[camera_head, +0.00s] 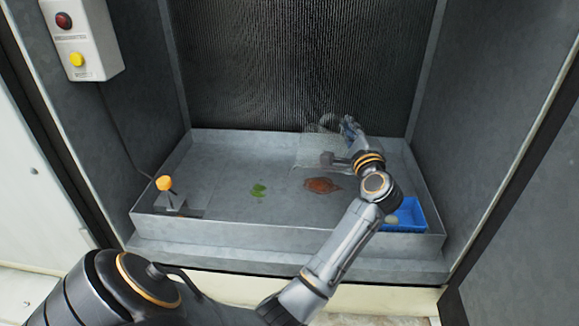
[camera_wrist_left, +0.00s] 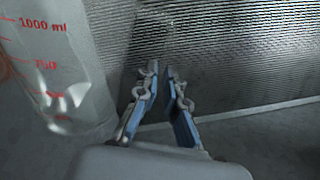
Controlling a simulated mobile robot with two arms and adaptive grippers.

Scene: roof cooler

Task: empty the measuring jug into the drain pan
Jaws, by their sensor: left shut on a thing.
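The measuring jug (camera_wrist_left: 55,75) is clear, with red marks reading 1000 ml near its top, and fills the upper left of the left wrist view. In the head view it is a faint see-through shape (camera_head: 312,153) above the back right of the grey drain pan (camera_head: 240,230); it looks tilted, but its contents cannot be made out. My left gripper (camera_head: 347,127) is at the jug's right side, shut on it. In the wrist view its blue-padded fingers (camera_wrist_left: 166,88) show beside the jug, and the gripped part is not clear. My right gripper is not in view.
In the pan lie a green leaf (camera_head: 258,190) and a brown leaf (camera_head: 322,185). An orange-topped fitting (camera_head: 165,184) stands at the left, a blue tray (camera_head: 412,213) at the right. A dark mesh pad (camera_head: 290,60) and metal side walls enclose the space. A button box (camera_head: 82,40) hangs upper left.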

